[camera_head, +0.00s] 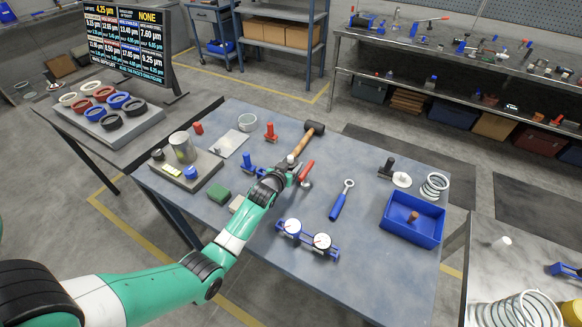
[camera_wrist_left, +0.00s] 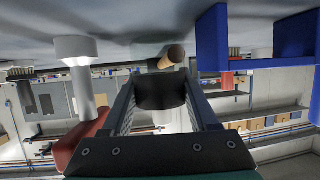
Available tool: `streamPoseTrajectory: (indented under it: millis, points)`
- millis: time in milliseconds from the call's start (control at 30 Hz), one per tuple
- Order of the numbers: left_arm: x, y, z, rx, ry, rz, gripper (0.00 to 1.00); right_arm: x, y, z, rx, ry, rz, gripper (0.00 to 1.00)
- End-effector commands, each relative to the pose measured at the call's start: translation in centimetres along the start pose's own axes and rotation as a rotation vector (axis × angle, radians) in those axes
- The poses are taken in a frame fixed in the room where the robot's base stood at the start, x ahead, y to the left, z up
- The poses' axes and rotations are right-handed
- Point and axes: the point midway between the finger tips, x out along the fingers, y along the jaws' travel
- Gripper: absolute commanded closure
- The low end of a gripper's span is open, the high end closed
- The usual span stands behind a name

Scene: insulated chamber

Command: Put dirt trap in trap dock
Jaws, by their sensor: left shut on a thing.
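My left gripper (camera_head: 290,169) is over the middle of the blue-grey workbench (camera_head: 255,262). In the left wrist view its two fingers are shut on a dark, rounded thing (camera_wrist_left: 160,92). This held thing may be the dirt trap, but its full shape is hidden in the head view. A white-topped piece and a red-handled tool (camera_head: 306,172) are close by the gripper. I cannot tell for sure which thing is the trap dock. A grey block (camera_head: 204,181) with a metal cylinder (camera_head: 183,147) and a blue knob (camera_head: 190,173) stands at the bench's left.
A mallet (camera_head: 302,141) lies just beyond the gripper. A blue-handled ring tool (camera_head: 342,199), a blue gauge stand with two dials (camera_head: 307,238), a blue bin (camera_head: 387,221) and a coil spring (camera_head: 434,185) are to the right. The bench's front right is clear.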

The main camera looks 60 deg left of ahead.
Motion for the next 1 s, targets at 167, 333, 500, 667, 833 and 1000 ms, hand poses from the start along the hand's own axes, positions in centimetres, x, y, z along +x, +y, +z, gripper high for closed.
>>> streamPoseTrajectory:
  millis: [167, 333, 500, 667, 833, 1000]
  points:
    - [0.0, 0.0, -0.1, 0.0, 0.001, 0.0, 1.0, 0.0, 0.0, 0.0, 0.0, 0.0, 0.0, 0.45]
    - [0.1, 0.0, 0.2, 0.0, 0.0, 0.0, 0.27, -0.1, 0.0, 0.1, 0.0, 0.0, 0.0, 0.45]
    - [0.1, 0.0, 0.2, 0.0, 0.0, 0.0, 0.1, -0.1, 0.0, 0.1, 0.0, 0.0, 0.0, 0.45]
    - [0.1, 0.0, 0.2, 0.0, 0.0, 0.0, 0.1, -0.1, 0.0, 0.1, 0.0, 0.001, 0.0, 0.45]
    - [-0.7, 0.0, -0.2, 0.001, -0.002, 0.0, 0.1, 0.5, 0.0, -0.4, 0.0, 0.0, 0.0, 0.45]
    - [-4.0, 0.0, -0.5, 0.001, -0.002, 0.001, 0.1, 1.8, 0.0, -1.7, 0.0, 0.0, 0.0, 0.45]
